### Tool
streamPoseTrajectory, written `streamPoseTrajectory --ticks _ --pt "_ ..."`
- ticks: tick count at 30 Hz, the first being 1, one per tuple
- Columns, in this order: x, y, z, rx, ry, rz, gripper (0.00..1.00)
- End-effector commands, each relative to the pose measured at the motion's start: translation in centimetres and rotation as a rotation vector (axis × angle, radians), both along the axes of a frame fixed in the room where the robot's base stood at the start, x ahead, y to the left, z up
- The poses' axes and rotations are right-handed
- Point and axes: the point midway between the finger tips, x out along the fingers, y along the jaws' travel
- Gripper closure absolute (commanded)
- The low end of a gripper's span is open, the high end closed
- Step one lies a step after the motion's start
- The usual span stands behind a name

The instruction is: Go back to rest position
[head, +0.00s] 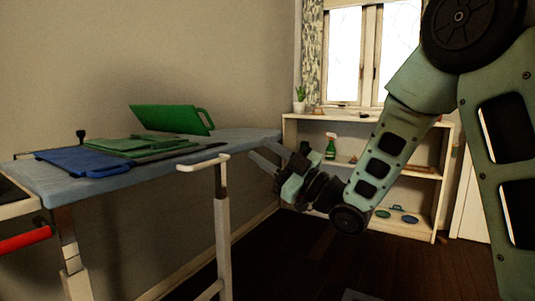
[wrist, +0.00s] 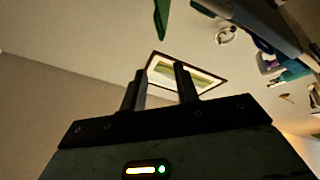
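My gripper (head: 266,155) is at the right end of the light blue-topped table (head: 258,134) in the head view, with its two fingers pointing left toward the table end. I cannot tell whether the fingers touch the table. In the wrist view the gripper (wrist: 162,70) has its two dark fingers spread apart, with nothing between them but the far wall and a framed picture (wrist: 188,74). My arm reaches in from the right, bent down in front of the shelf.
A blue folding board (head: 85,162), a flat green one (head: 130,146) and a tilted green one (head: 170,119) lie on the table. A white post (head: 222,215) stands at its front. A white shelf (head: 300,127) holds a green spray bottle (head: 331,147). Dark floor (head: 310,255) is open below my arm.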

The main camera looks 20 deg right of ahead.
Motion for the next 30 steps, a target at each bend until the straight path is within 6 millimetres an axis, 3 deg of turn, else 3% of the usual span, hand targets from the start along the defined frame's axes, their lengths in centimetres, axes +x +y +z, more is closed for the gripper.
streamPoseTrajectory --ticks 6,21,26,30 --pt "-0.9 -0.6 -0.5 0.001 0.001 0.000 0.69" --pt "-0.9 -0.6 -0.5 0.000 -0.001 0.001 0.69" --pt "-0.1 1.5 -2.0 -0.037 0.125 -0.016 0.69" --pt "0.3 4.5 -5.3 -0.097 0.363 -0.055 0.69"
